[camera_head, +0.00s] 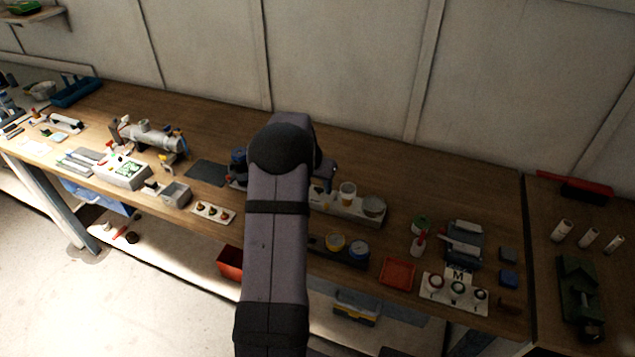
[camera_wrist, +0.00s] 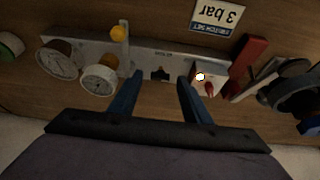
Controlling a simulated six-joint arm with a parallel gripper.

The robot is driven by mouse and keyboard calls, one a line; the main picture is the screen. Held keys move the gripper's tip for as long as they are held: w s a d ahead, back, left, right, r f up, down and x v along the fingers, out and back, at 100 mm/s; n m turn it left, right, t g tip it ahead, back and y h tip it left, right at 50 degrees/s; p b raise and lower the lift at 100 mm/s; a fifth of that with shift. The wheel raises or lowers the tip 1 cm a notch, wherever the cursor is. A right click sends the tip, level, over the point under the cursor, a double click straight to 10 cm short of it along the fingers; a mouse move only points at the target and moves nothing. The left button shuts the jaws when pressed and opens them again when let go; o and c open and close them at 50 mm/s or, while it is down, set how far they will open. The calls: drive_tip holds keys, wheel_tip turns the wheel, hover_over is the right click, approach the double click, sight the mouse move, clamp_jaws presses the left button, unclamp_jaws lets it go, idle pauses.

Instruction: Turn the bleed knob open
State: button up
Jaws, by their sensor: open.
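In the wrist view, a small black knob (camera_wrist: 160,73) sits on a long grey panel (camera_wrist: 205,58), under small lettering I cannot read for sure; it looks like the bleed knob. My gripper (camera_wrist: 159,77) is open, with one blue finger on each side of the knob in the picture. I cannot tell how far the fingertips are from the panel or whether they touch the knob. In the head view my own arm hides the knob and most of the gripper.
Two round gauges (camera_wrist: 80,68) and a yellow-topped post (camera_wrist: 118,33) are left of the knob. A "3 bar" card (camera_wrist: 217,14) lies beyond on the wooden bench.

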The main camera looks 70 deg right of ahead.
drive_tip(key=shift+d+f, duration=0.1)
drive_tip(key=shift+f, duration=0.1)
drive_tip(key=c, duration=1.1)
drive_tip(key=shift+o, duration=0.3)
